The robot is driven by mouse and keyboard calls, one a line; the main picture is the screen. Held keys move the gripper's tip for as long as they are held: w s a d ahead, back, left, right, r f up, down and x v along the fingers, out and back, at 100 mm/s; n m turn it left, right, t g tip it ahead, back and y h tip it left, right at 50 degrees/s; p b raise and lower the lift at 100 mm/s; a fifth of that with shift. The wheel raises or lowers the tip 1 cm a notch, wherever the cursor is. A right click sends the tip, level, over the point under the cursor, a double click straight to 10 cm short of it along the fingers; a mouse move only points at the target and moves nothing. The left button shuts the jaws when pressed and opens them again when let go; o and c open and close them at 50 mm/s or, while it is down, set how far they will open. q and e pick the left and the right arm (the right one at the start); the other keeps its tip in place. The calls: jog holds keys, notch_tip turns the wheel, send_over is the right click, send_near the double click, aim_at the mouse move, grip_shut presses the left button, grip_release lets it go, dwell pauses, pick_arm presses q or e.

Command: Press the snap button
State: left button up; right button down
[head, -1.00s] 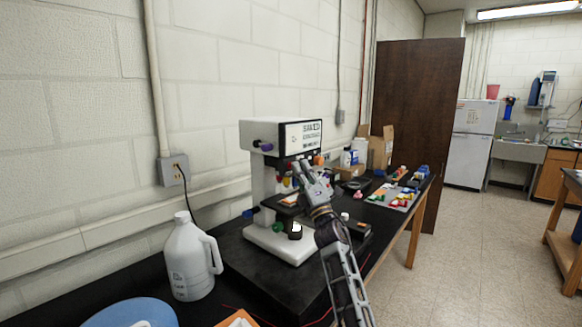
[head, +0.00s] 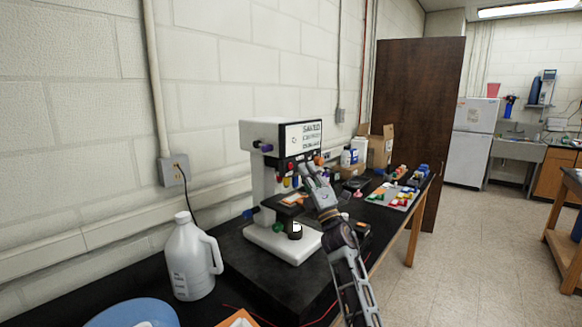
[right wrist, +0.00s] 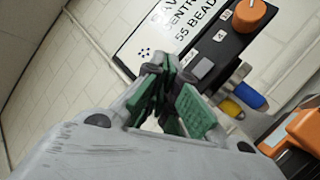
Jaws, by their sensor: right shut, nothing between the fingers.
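The white microscope-like machine (head: 262,150) stands on the black bench and has a dark control strip below its front display. In the right wrist view the strip (right wrist: 232,42) carries a grey rectangular button (right wrist: 201,68), small white labels and an orange knob (right wrist: 249,15). I cannot read a snap label. My right gripper (head: 304,165) is in front of the strip; its shut, empty green-padded fingers (right wrist: 168,88) also show in the right wrist view. The fingertips look close beside the grey button, apparently not on it. My left gripper is out of view.
The display (right wrist: 165,35) reads partly as "55 BEADS". Coloured knobs sit under the strip, including blue (right wrist: 250,94) and yellow (right wrist: 232,108) ones. A white jug (head: 190,262) stands at left. A tray of coloured parts (head: 395,197) and a cardboard box (head: 380,148) are behind at right.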

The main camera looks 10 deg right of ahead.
jog(key=shift+s+d+p, duration=0.6)
jog(key=shift+s+d, duration=0.6)
jog(key=shift+s, duration=0.3)
